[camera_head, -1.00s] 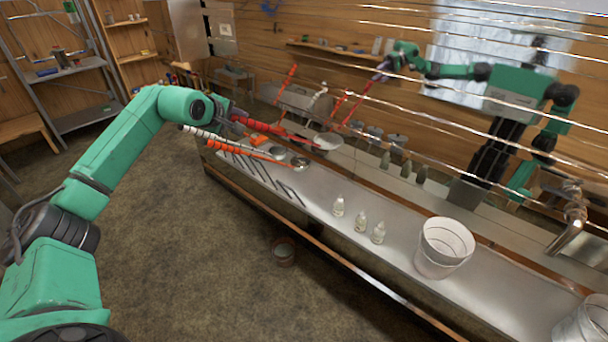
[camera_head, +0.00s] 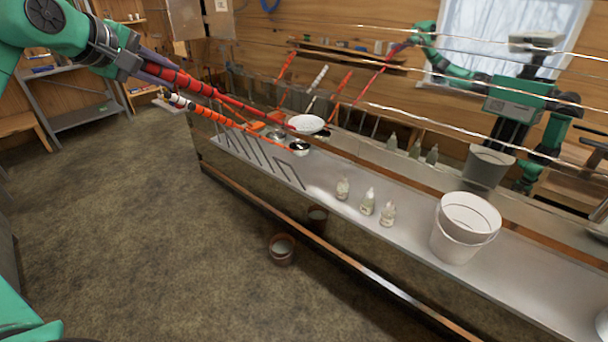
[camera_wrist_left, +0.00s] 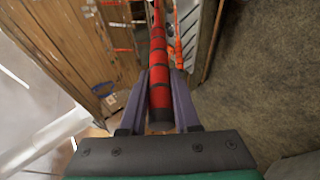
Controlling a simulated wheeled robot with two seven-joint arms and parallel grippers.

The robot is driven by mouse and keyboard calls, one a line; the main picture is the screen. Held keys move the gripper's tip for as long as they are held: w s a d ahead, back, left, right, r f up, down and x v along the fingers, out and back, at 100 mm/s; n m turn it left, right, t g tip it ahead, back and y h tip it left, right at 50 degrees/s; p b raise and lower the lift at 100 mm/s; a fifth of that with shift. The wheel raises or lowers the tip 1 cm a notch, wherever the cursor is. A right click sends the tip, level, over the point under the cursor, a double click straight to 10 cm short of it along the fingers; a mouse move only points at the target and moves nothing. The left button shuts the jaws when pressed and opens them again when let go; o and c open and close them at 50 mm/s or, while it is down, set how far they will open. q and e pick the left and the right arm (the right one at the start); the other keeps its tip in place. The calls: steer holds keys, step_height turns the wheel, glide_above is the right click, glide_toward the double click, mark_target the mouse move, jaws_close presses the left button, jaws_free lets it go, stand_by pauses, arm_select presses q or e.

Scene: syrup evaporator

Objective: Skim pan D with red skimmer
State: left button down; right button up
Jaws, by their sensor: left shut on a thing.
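My left gripper (camera_head: 160,72) is high at the upper left of the head view, shut on the red skimmer's handle (camera_head: 195,85). In the left wrist view the red handle (camera_wrist_left: 159,70) with black bands lies between the purple fingers. The skimmer slants down to the right, towards a pale round disc (camera_head: 307,124) over the counter's far end; I cannot tell for certain that this disc is its head. I cannot make out which part is pan D. My right gripper is not in view.
An orange-handled ladle (camera_head: 225,121) and a white-banded handle (camera_head: 181,101) lie just below the skimmer. Several small bottles (camera_head: 367,201) and a white bucket (camera_head: 466,228) stand on the steel counter (camera_head: 325,188). A shiny back surface mirrors me. A small pot (camera_head: 281,250) sits on the floor.

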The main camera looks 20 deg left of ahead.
arm_select(q)
steer(key=s+a+b, duration=0.4)
steer(key=s+b, duration=0.3)
steer(key=s, duration=0.7)
steer(key=shift+a, duration=0.15)
